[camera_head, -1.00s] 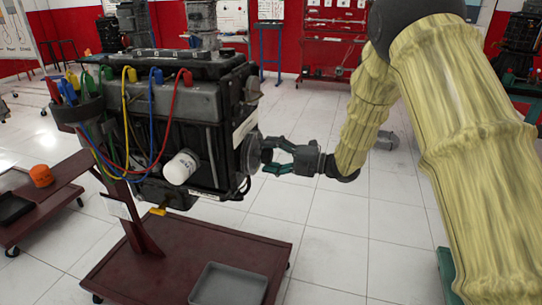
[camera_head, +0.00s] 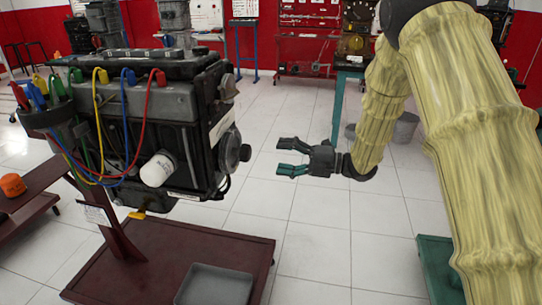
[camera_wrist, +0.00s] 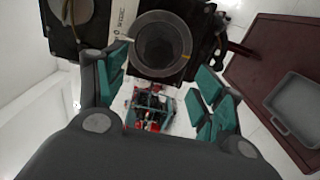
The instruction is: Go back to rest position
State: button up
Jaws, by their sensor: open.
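My gripper (camera_head: 292,158) is open and empty in the head view, with its teal-padded fingers pointing left toward the engine. A clear gap of floor shows between the fingertips and the engine (camera_head: 150,115). The engine's round pulley (camera_head: 233,150) faces my gripper on its right side. In the wrist view the two fingers (camera_wrist: 160,100) are spread wide apart, and the round pulley (camera_wrist: 160,45) shows ahead of them with nothing between the pads. My arm in its yellow cover fills the right of the head view.
The engine stands on a dark red wheeled stand (camera_head: 160,260) holding a grey tray (camera_head: 214,287). A white filter (camera_head: 158,170) and coloured cables (camera_head: 125,120) are on the engine. An orange object (camera_head: 12,185) lies on a cart at left. Tiled floor (camera_head: 310,215) is free around my gripper.

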jog(key=shift+s+d, duration=0.2)
jog(key=shift+d, duration=0.35)
jog(key=s+d+f+m+t+h, duration=0.1)
jog(key=s+f+m+t+h, duration=0.15)
jog(key=f+m, duration=0.6)
jog(key=s+d+f+m+t+h, duration=0.15)
jog(key=f+m+h, duration=0.3)
jog(key=f, duration=0.75)
jog(key=s+d+f+m+g+h, duration=0.1)
jog(key=s+d+f+m+h, duration=0.15)
jog(key=s+f+m, duration=0.45)
jog(key=s+d+f+m+g+h, duration=0.1)
jog(key=s+f+m+h, duration=0.25)
jog(key=s+f, duration=0.55)
jog(key=s+d+f+m+g+h, duration=0.1)
jog(key=s+f+m+g, duration=0.15)
jog(key=s, duration=0.65)
jog(key=s+d+f+m+g+h, duration=0.2)
jog(key=s+f+m, duration=0.15)
jog(key=s, duration=0.65)
jog(key=s+d+f+m+g+h, duration=0.1)
jog(key=s+f+m+g, duration=0.2)
jog(key=s, duration=0.6)
notch_tip(320, 180, up, 16)
jog(key=p, duration=1.5)
jog(key=shift+d+f, duration=0.15)
jog(key=shift+d, duration=0.1)
